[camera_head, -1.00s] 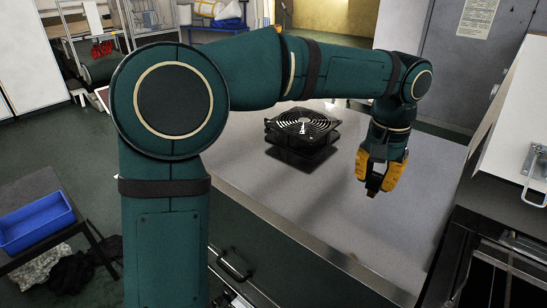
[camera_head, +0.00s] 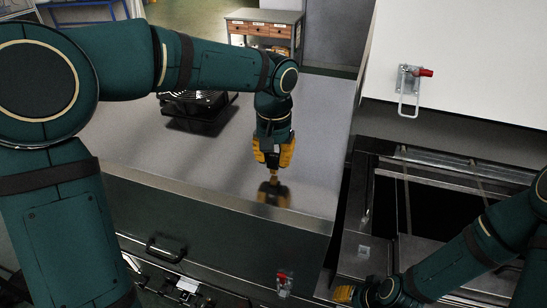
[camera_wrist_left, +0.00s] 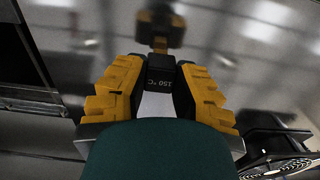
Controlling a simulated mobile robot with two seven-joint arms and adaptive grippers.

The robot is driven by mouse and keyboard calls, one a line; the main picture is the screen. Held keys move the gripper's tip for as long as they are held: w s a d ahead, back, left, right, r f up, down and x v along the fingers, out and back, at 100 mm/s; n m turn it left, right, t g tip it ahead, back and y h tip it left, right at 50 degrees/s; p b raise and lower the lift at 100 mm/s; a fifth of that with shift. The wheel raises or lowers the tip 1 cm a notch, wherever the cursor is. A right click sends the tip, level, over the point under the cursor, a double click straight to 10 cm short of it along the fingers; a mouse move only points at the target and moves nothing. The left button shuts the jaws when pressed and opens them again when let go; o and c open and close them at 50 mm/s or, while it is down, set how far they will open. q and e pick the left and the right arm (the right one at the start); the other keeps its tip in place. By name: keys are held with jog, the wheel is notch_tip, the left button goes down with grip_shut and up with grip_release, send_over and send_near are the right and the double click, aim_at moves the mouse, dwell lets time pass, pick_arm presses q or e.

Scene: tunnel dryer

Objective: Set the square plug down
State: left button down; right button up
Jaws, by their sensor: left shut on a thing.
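The square plug is a small dark block, marked "150 °C" in the left wrist view (camera_wrist_left: 160,80). My left gripper (camera_head: 273,155), with yellow fingers, is shut on it and points down over the grey shiny tabletop (camera_head: 230,170).
A black fan unit (camera_head: 195,105) stands on the tabletop left of the left gripper. Right of the tabletop is a dark open-topped frame (camera_head: 410,200) with a raised white lid (camera_head: 465,60) and red-tipped latch. Bare tabletop surrounds the left gripper.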

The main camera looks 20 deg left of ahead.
aim_at(274, 156)
pick_arm(q)
jog(key=shift+w+f, duration=0.15)
jog(key=shift+f, duration=0.25)
jog(key=shift+f, duration=0.1)
jog(key=c, duration=0.9)
grip_release()
notch_tip(274, 156, up, 12)
jog(key=shift+r+p, duration=0.2)
jog(key=shift+p, duration=0.3)
